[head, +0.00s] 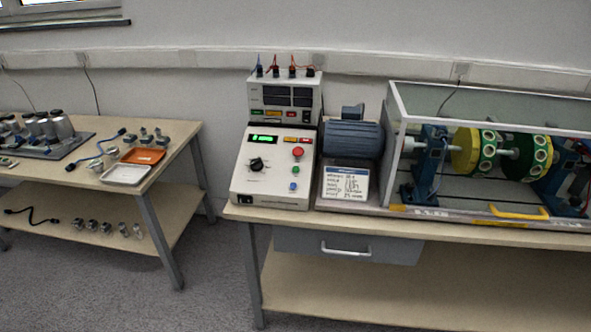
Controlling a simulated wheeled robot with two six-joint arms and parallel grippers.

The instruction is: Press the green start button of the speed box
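The speed box (245,185) is a white box with a sloped front, standing at the left end of the right-hand table. Its face has a lit green display (264,138), a black knob (256,164) and a red button (298,152). Below the red one is a small green button (295,170), and below that a blue button (293,186). Nothing covers the face of the box. Neither of my grippers is in view.
A second instrument box (284,96) with cables stands behind the speed box. A blue motor (352,138), a label card (345,182) and a clear-walled rotor rig are to the right. The left table (185,130) holds sensors and trays. Floor shows between the tables.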

